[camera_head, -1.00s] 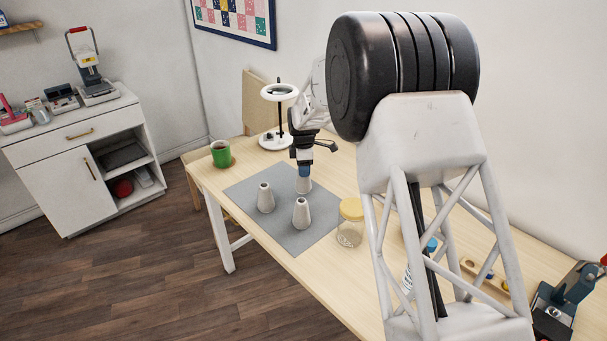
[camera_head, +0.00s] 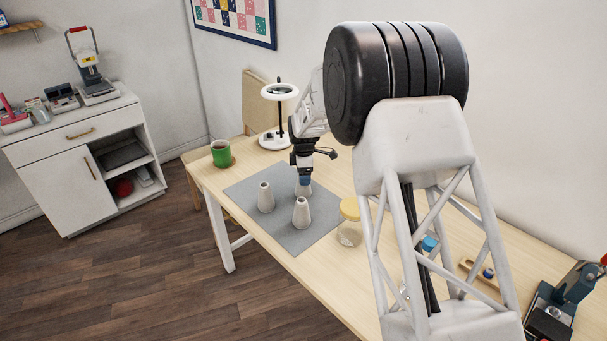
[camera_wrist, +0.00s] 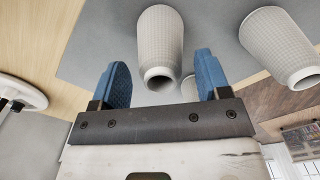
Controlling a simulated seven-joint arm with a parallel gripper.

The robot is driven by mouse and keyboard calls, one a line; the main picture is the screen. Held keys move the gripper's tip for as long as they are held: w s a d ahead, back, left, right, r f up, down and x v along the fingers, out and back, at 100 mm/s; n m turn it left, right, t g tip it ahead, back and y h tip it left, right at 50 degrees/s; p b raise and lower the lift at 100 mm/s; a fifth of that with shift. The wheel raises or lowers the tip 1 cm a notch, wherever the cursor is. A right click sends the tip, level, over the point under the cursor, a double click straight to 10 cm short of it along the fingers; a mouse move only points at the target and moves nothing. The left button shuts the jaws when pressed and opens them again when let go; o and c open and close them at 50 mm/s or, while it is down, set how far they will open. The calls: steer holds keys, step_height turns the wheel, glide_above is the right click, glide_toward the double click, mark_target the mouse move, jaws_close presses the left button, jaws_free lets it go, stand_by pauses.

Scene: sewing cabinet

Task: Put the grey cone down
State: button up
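Three pale grey cones stand on the grey mat (camera_head: 251,199): one at the left (camera_head: 265,199), one in front (camera_head: 302,214) and one under my gripper (camera_head: 304,182). In the wrist view a cone (camera_wrist: 160,40) stands centred between the blue fingers of my gripper (camera_wrist: 162,72), its narrow open end near them. A gap shows on both sides of it, so the fingers are open. A second cone (camera_wrist: 278,42) is at the right in that view. A third is mostly hidden behind the central one.
A jar with a yellow lid (camera_head: 349,225) stands right of the mat. Bare mat lies around the cones.

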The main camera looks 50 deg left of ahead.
step_height(320, 180, up, 12)
steer(key=shift+r, duration=0.15)
stand_by(0.8)
stand_by(0.5)
stand_by(0.4)
